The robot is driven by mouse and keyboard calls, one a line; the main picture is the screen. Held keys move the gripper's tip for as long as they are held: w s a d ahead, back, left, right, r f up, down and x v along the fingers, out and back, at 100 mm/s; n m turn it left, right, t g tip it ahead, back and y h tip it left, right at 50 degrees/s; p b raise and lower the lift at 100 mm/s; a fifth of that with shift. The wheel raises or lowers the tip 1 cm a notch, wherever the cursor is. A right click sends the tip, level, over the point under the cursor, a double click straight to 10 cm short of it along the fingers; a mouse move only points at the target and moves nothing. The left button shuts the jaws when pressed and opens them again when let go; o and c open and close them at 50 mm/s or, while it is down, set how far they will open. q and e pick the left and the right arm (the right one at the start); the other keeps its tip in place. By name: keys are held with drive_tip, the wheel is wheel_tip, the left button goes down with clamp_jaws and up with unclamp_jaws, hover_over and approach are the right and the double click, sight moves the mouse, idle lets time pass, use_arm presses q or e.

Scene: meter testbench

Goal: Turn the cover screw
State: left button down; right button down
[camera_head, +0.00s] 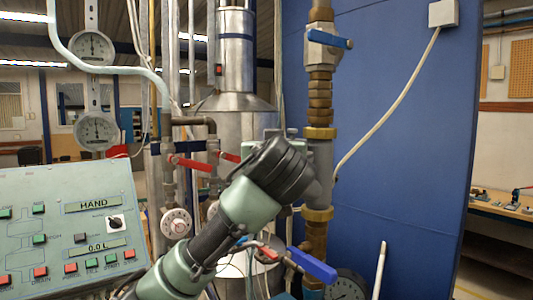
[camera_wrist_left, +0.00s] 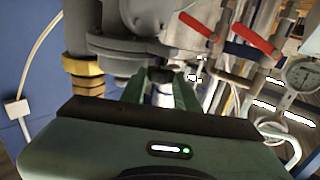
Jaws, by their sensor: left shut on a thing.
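My left arm comes up from the bottom of the head view, and its dark wrist hides the fingers there. In the left wrist view, the two green fingers of my left gripper (camera_wrist_left: 161,88) are shut on a small pale cylindrical part (camera_wrist_left: 162,96), which looks like the cover screw. Its far end is hard to make out. The grey meter housing (camera_wrist_left: 125,22) is just beyond and above the fingers. In the head view the housing (camera_head: 320,160) shows partly behind my wrist, in line with the brass pipe. My right gripper is in neither view.
A blue panel (camera_head: 400,130) stands behind the pipe. Red valve handles (camera_head: 190,164) are left of my wrist, and a blue lever (camera_head: 312,264) is below right. The control panel (camera_head: 60,235) is at lower left, with round gauges (camera_head: 95,47) above.

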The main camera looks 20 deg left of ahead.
use_arm(q)
drive_tip(key=shift+w+d+n+g+y+p, duration=0.2)
drive_tip(key=shift+n+g+y, duration=0.8)
drive_tip(key=shift+y, duration=0.35)
drive_tip(key=shift+w+d+n+g+y+p, duration=0.15)
drive_tip(key=shift+d+n+g+y, duration=0.1)
drive_tip(key=shift+n+g+y, duration=0.95)
drive_tip(key=shift+w+d+n+g+y+p, duration=0.15)
drive_tip(key=shift+n+g+y, duration=0.6)
drive_tip(key=shift+y, duration=0.8)
drive_tip(key=shift+f+n, duration=0.1)
drive_tip(key=shift+n, duration=0.15)
drive_tip(key=c, duration=1.3)
unclamp_jaws()
drive_tip(key=shift+o, duration=1.3)
drive_tip(key=shift+s, duration=0.1)
drive_tip(key=shift+s+a, duration=0.1)
